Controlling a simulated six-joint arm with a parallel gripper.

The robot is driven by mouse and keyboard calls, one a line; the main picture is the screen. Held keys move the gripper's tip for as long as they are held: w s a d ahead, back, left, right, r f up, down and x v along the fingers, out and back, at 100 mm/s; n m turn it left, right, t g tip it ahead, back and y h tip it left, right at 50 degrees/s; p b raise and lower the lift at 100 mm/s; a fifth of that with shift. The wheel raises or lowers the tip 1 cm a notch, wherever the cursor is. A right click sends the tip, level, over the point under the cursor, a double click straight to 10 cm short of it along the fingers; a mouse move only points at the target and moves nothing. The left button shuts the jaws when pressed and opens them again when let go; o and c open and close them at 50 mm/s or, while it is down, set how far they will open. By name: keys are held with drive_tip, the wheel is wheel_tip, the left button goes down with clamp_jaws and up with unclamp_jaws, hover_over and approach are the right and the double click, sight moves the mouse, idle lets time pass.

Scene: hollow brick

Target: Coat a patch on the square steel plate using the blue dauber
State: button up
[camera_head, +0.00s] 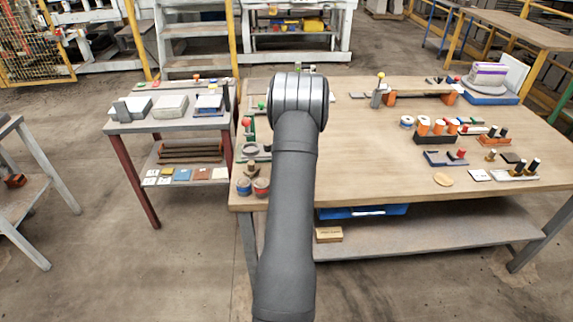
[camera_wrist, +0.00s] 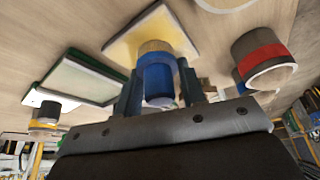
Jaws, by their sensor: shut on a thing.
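My gripper (camera_wrist: 158,92) is shut on the blue dauber (camera_wrist: 158,76) in the wrist view. The dauber's tan end points at a square plate with a yellow surface (camera_wrist: 125,44) and overlaps it in the picture; whether they touch I cannot tell. A second square plate, green-edged with a pale face (camera_wrist: 85,80), lies to the left. I cannot tell which of the two is the steel plate. In the head view my arm hides the gripper, the dauber and these plates.
A red-banded pot (camera_wrist: 262,58) stands right of the dauber, and a yellow-banded piece (camera_wrist: 45,117) is at the left. In the head view, two small pots, one blue (camera_head: 243,187) and one red (camera_head: 261,187), stand at the wooden bench's (camera_head: 350,180) front left corner.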

drive_tip(key=a, duration=0.3)
drive_tip(key=shift+a, duration=0.15)
drive_tip(key=shift+w+d, duration=0.25)
drive_tip(key=shift+w, duration=0.4)
drive_tip(key=shift+d, duration=3.8)
drive_tip(key=shift+a, duration=3.95)
wheel_tip(320, 180, up, 8)
drive_tip(key=shift+r, duration=0.1)
drive_tip(key=s+r+m+t+h, duration=0.2)
drive_tip(key=s+r+m, duration=0.2)
drive_tip(key=s+m, duration=0.6)
drive_tip(key=shift+s+r+t+h, duration=0.15)
drive_tip(key=shift+s+t+h, duration=0.2)
drive_tip(key=shift+s, duration=0.85)
